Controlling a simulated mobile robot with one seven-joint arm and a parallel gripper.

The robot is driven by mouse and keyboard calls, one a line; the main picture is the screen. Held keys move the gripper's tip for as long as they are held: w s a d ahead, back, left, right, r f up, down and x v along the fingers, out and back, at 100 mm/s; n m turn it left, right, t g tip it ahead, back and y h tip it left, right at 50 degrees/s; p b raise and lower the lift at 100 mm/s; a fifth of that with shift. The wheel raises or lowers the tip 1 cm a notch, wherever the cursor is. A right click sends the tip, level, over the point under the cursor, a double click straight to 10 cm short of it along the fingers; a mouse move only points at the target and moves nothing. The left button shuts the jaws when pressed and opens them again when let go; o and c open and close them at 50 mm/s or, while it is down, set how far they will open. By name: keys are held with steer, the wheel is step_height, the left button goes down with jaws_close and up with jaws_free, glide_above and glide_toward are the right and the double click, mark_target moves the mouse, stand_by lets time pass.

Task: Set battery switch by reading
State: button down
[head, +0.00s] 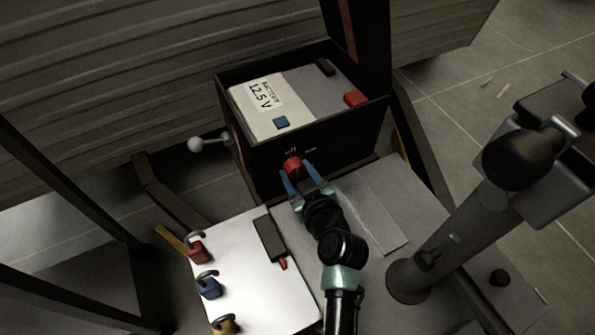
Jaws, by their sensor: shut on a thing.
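The battery (281,94) sits in an open black box (268,156); its label (265,95) reads "BATTERY 12.5 V". The red switch knob (292,166) is on the front wall of the box, below small white markings. One marking looks like "off"; the other, to its right, is too small to read. My gripper (301,176) has its blue fingers either side of the red knob and is shut on it. The fingers hide part of the knob, and I cannot tell its exact turn angle.
A white board (250,300) at the lower left holds red (198,251), blue (208,286) and yellow (224,325) padlocks and a dark block with a red tip (271,240). A white-ended lever (196,144) sticks out left of the box. A grey post assembly (455,220) stands right.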

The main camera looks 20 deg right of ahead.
steer(key=shift+d+m, duration=0.1)
steer(key=shift+m, duration=0.2)
steer(key=shift+d+m+y, duration=0.15)
steer(key=shift+m+y, duration=0.75)
steer(key=m+y, duration=0.1)
steer(key=m, duration=0.1)
steer(key=shift+d+m+g+y, duration=0.1)
steer(key=shift+m+g+y, duration=0.2)
steer(key=shift+g+y, duration=0.1)
steer(key=m+y, duration=0.1)
steer(key=m, duration=0.1)
steer(key=m+y+b, duration=0.1)
steer(key=m, duration=0.1)
steer(key=shift+d+f+y+b, duration=0.15)
steer(key=shift+y+b, duration=0.15)
steer(key=shift+y, duration=0.1)
steer(key=shift+m, duration=0.3)
steer(key=shift+c, duration=1.4)
jaws_free()
